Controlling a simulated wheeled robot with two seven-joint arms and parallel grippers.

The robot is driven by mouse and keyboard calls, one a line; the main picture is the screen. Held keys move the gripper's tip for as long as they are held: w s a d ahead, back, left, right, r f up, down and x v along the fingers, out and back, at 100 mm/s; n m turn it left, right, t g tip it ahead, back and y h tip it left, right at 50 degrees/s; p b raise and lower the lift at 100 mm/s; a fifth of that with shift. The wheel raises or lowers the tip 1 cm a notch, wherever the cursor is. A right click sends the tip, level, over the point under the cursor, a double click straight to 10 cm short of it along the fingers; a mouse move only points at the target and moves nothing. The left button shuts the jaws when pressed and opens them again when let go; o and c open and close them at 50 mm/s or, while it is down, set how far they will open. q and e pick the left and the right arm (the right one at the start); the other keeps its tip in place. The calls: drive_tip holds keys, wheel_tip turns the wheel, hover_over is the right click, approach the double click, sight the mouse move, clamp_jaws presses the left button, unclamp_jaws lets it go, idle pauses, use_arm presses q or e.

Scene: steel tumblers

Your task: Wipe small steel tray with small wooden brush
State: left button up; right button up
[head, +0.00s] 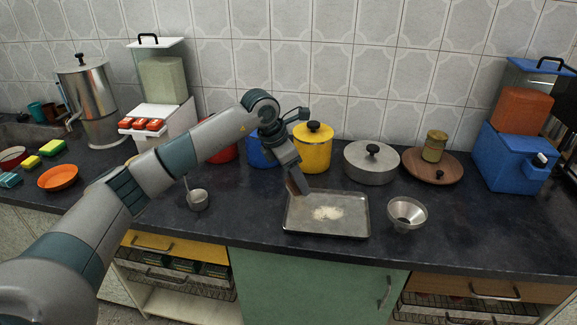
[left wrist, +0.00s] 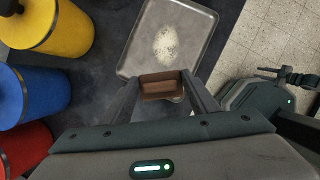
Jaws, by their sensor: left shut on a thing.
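The small steel tray (head: 352,224) lies flat on the dark counter, with a patch of white powder (head: 327,213) in its middle. The tray (left wrist: 137,57) and powder (left wrist: 166,44) also show in the left wrist view. My left gripper (head: 293,172) is shut on the small brown wooden brush (head: 299,183), over the tray's back left corner. In the left wrist view the brush (left wrist: 160,86) sits between the two fingers, at the tray's near edge. Its bristles are hidden, and I cannot tell whether it touches the tray.
A steel funnel (head: 407,213) stands just right of the tray. A yellow canister (head: 312,152), a blue one (head: 260,152) and a lidded steel pot (head: 371,164) stand behind. A steel ladle (head: 197,199) lies to the left. The counter's front edge is close to the tray.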

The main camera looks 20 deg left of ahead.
use_arm(q)
drive_tip(key=s+d+f+m+g+y, duration=0.1)
drive_tip(key=s+d+m+g, duration=0.2)
drive_tip(key=s+m, duration=0.9)
drive_tip(key=s+d+m+g+y, duration=0.2)
drive_tip(key=s+m+g, duration=0.3)
drive_tip(key=s+m, duration=0.8)
drive_tip(key=shift+d+f+m, duration=0.35)
drive_tip(key=shift+d+m, duration=0.05)
drive_tip(key=shift+m, duration=0.8)
